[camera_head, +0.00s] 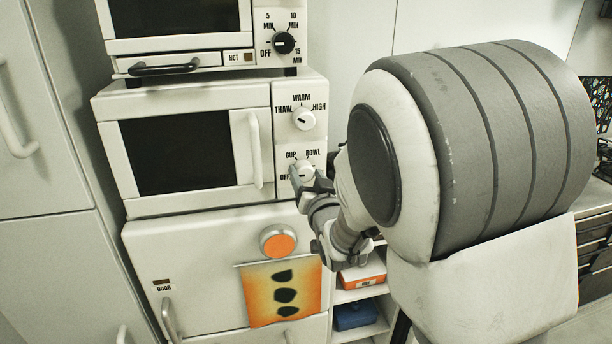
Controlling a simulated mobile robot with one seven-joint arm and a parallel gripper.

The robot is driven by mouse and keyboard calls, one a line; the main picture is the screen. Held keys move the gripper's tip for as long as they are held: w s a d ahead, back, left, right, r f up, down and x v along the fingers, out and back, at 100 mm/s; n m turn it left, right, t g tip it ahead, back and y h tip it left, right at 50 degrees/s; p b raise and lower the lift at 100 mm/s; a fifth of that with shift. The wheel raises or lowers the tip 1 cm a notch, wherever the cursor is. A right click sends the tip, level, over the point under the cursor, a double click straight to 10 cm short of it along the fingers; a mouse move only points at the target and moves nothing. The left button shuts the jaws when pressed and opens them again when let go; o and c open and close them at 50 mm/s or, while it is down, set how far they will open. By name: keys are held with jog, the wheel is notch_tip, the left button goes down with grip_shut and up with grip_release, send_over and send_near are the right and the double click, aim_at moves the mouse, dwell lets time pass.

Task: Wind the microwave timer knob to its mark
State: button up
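The white microwave (195,98) stands in the middle of the stack, with its door closed. Its lower knob (303,168) is white, with OFF, CUP and BOWL printed around it. The upper knob (304,119) is white, with THAW, WARM and HIGH around it. My gripper (305,182) is at the lower knob, overlapping its lower part in the picture. The fingertips are small and partly hidden, so I cannot tell whether they touch or grip the knob. My arm hides the lower right of the panel, and the knob's pointer is not clear.
A toaster oven (219,59) with a black dial (284,43) sits on top of the microwave. Below is a white cabinet or small fridge (200,262) with an orange round object (278,242) and a patterned cloth (282,291). Shelves with an orange box (362,272) are at its right.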

grip_shut()
